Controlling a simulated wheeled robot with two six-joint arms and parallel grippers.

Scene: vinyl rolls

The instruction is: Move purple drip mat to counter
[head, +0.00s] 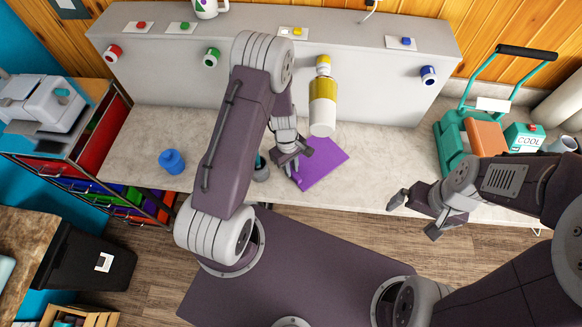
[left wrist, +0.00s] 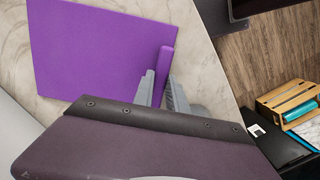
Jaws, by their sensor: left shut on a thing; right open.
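The purple drip mat (head: 327,165) lies on the pale marbled counter (head: 380,165) near its front edge, right of my left gripper (head: 297,160). In the left wrist view the purple mat (left wrist: 95,50) looks flat, with a narrow raised purple strip at one side. My left gripper (left wrist: 160,90) is shut on that strip, one finger on each side. In the head view my left arm hides part of the counter and the grip itself. My right gripper (head: 415,215) is open and empty, over the counter's front edge at the right.
A yellow-and-white cylinder (head: 322,105) hangs from the grey panel behind the mat. A teal machine (head: 455,140) with a handle stands at right. A black bin (head: 85,257) is on the floor at lower left.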

